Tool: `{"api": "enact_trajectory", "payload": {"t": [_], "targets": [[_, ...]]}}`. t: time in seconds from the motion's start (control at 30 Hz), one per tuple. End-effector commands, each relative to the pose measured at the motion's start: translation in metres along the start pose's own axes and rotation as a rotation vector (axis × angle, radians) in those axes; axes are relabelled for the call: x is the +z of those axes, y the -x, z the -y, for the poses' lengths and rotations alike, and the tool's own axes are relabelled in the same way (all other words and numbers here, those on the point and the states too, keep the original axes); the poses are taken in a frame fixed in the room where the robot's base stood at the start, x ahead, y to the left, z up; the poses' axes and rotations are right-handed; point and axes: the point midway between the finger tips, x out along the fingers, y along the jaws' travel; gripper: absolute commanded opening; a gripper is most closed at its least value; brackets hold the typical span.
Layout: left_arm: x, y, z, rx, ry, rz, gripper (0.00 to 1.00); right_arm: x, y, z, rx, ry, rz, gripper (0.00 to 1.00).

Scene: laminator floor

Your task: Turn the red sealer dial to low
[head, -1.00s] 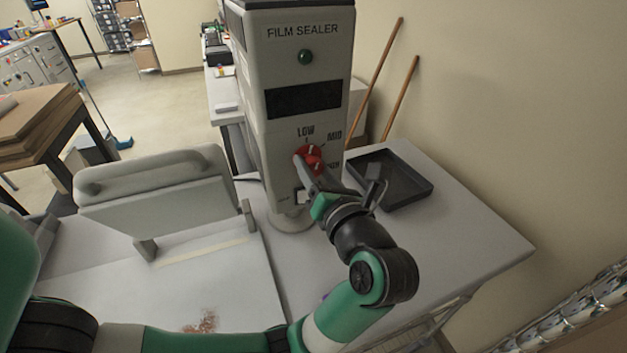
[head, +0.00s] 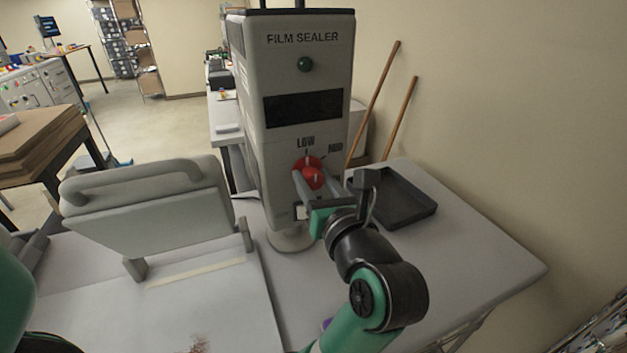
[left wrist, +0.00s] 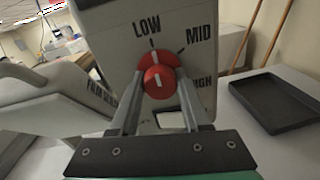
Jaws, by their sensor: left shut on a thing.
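The red sealer dial (head: 311,171) is on the front of the grey film sealer (head: 300,50), below its dark window. It also shows in the left wrist view (left wrist: 158,79), with LOW, MID and HIGH printed around it. Its white mark points up, close to the LOW tick. My left gripper (head: 312,181) is shut on the dial's knob, one finger on each side, as the left wrist view (left wrist: 160,98) shows. In the head view HIGH is hidden behind the gripper. My right gripper is not in view.
A dark empty tray (head: 400,203) lies on the table right of the sealer. A hinged grey press lid (head: 150,215) stands at the left. Two wooden poles (head: 375,100) lean on the wall behind. A white switch (head: 301,212) sits below the dial.

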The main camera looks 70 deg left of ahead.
Motion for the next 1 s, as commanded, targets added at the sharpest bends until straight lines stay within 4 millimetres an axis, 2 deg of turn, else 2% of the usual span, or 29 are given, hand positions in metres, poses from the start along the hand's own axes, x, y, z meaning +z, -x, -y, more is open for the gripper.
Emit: {"api": "enact_trajectory", "payload": {"t": [0.03, 0.07, 0.2, 0.5, 0.63, 1.0], "targets": [[-0.001, 0.000, 0.001, -0.004, -0.001, -0.002, 0.00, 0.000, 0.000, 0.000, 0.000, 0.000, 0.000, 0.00], [-0.001, 0.000, 0.001, -0.004, -0.001, -0.002, 0.48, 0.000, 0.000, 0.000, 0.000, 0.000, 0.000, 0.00], [-0.001, 0.000, 0.001, -0.003, -0.001, -0.002, 0.74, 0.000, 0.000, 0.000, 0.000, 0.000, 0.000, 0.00], [0.000, 0.001, 0.000, -0.001, -0.001, -0.001, 0.76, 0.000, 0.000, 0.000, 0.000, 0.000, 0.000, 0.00], [0.000, 0.011, 0.001, -0.004, -0.001, 0.000, 0.76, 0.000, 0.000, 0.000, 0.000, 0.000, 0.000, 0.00], [-0.001, 0.093, 0.001, -0.007, -0.002, 0.000, 0.76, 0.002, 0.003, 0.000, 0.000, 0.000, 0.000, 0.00]]}}
